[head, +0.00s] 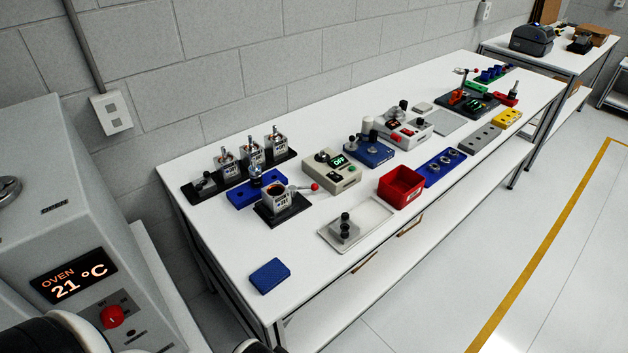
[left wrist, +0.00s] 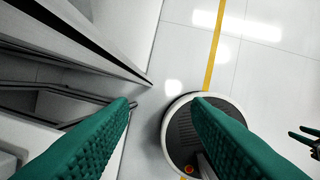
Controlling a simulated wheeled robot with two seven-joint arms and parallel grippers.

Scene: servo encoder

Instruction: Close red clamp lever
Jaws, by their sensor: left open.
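In the head view, a lever with a red ball tip (head: 314,187) sticks out to the right of a grey servo fixture (head: 277,199) on a black base, near the left part of the bench. I cannot tell which is the clamp lever. My left gripper (left wrist: 162,103) has green ribbed fingers spread apart with nothing between them, over the floor. Part of my right gripper (left wrist: 306,142) shows at the right edge of the left wrist view, too small to read.
The white bench (head: 228,250) runs along the wall, with its front left clear except a blue block (head: 270,276). A red bin (head: 401,186), a grey tray (head: 357,222) and an OFF display box (head: 332,171) stand near the fixture. An oven (head: 85,230) is at left.

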